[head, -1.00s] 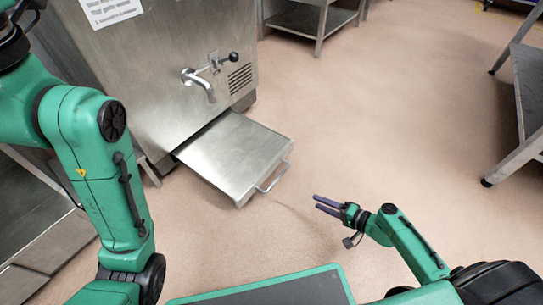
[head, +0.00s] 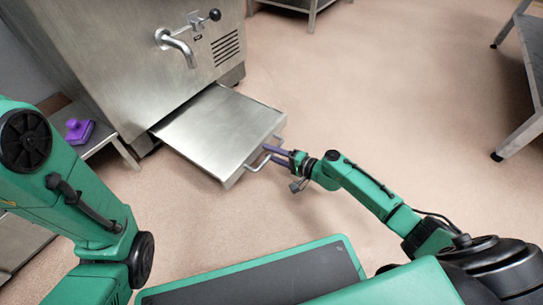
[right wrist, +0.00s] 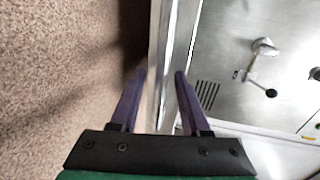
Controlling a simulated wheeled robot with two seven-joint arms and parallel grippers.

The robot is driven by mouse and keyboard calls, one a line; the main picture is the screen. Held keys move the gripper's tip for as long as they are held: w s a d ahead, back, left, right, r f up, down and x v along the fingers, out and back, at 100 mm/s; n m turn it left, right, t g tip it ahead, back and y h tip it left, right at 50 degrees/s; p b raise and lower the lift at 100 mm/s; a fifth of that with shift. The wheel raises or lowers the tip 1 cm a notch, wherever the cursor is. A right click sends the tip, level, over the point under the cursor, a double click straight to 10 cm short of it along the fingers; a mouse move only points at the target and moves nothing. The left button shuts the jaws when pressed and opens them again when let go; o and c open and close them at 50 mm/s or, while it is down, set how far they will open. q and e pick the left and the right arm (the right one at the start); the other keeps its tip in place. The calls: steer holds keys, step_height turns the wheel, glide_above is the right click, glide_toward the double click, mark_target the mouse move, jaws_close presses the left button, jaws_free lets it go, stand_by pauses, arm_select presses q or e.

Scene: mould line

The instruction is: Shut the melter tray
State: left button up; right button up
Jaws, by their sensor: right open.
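The melter tray (head: 220,130) is a flat steel drawer pulled out from the foot of the steel melter (head: 150,50). It has a bar handle (head: 258,166) on its front. My right gripper (head: 272,154) is open at the tray's front, by the handle. In the right wrist view, the open fingers (right wrist: 160,88) point at the tray, and a pale steel edge (right wrist: 157,100) shows in the gap between them. I cannot tell whether the fingers touch it. My left arm shows at the left of the head view, but its gripper is out of view.
The melter's tap (head: 178,44) sticks out above the tray. A purple object (head: 78,130) sits on a low steel surface at the left. A steel table (head: 525,130) stands at the right. The floor (head: 400,90) between is clear.

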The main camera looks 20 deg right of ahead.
jaws_close()
stand_by(1.4)
